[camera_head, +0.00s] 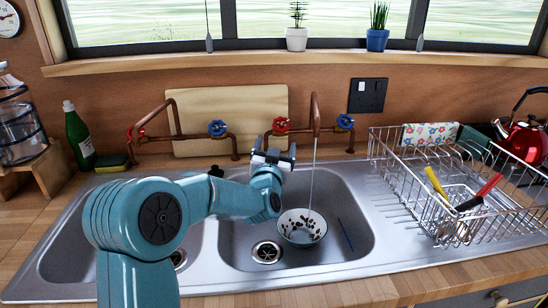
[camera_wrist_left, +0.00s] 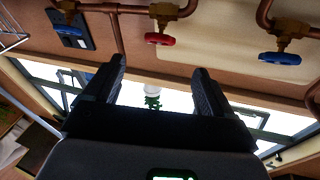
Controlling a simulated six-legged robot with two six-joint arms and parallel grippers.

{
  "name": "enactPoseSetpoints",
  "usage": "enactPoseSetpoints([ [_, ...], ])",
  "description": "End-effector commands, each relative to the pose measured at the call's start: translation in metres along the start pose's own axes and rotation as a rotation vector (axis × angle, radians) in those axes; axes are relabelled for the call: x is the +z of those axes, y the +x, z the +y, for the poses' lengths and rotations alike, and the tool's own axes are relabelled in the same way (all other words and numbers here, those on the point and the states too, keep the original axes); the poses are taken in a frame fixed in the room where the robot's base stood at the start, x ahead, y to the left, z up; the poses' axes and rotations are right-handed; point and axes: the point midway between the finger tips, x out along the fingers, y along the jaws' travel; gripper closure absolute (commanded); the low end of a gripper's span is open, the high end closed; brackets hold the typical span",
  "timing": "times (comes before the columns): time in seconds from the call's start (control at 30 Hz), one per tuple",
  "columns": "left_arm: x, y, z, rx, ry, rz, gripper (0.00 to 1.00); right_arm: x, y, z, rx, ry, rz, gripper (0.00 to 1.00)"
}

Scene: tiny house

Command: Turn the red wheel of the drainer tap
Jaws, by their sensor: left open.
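The red wheel (camera_head: 281,125) of the right-hand tap, the one nearer the drainer, sits on copper pipe against the wall behind the sink. It also shows in the left wrist view (camera_wrist_left: 160,39), at the top and between the directions of my two fingers. My left gripper (camera_head: 273,156) is open and empty, just below and in front of that wheel, apart from it. Its two black fingers show in the left wrist view (camera_wrist_left: 158,78) with nothing between them. The tap's spout (camera_head: 316,112) has a thin stream of water falling from it. My right gripper is not in view.
Blue wheels stand left (camera_head: 218,128) and right (camera_head: 345,121) of the red one. Another red wheel (camera_head: 134,134) is farther left. A patterned bowl (camera_head: 301,227) sits in the right basin under the stream. A wooden board (camera_head: 228,104) leans behind the pipes. The dish rack (camera_head: 455,205) stands right.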

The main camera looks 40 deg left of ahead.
Motion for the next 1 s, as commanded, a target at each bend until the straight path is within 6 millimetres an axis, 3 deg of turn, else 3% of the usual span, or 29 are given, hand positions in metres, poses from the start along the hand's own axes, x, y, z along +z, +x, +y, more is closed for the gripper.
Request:
enactPoseSetpoints([
  [0.1,0.001,-0.017,0.001,0.001,0.000,0.000,0.16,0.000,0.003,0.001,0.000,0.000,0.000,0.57],
  [0.27,0.000,-0.026,0.000,0.000,0.000,0.000,0.16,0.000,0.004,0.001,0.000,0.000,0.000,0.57],
  [1.0,0.000,-0.026,0.000,0.000,0.000,0.000,0.16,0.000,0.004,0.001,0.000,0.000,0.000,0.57],
])
